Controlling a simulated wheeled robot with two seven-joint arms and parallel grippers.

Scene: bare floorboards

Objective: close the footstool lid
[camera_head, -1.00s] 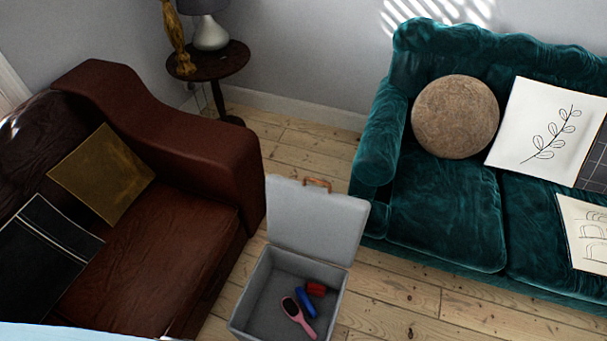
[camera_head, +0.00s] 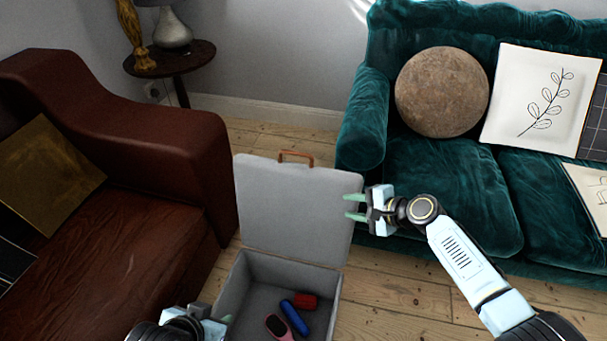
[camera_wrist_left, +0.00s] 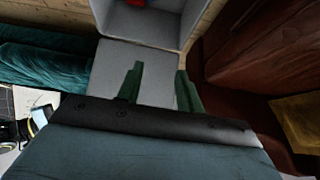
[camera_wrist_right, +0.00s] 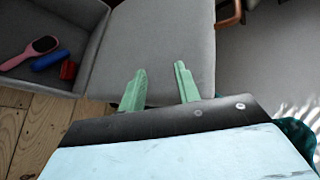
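The grey footstool (camera_head: 232,290) stands on the floorboards with its lid (camera_head: 295,205) raised upright at the far side. My right gripper (camera_head: 350,205) is at the lid's right edge, fingers pointing left; contact cannot be told. In the right wrist view its fingers (camera_wrist_right: 160,70) are apart and empty in front of the lid (camera_wrist_right: 150,35). My left gripper (camera_head: 222,322) is low at the footstool's near left, partly cut off. In the left wrist view its fingers (camera_wrist_left: 158,70) are apart and empty.
Inside the footstool lie a pink brush (camera_head: 279,327), a blue item (camera_head: 294,316) and a red item (camera_head: 305,301). A brown leather sofa (camera_head: 180,150) is close on the left. A teal sofa (camera_head: 440,200) is behind and right. Floorboards (camera_head: 400,305) are clear at the right front.

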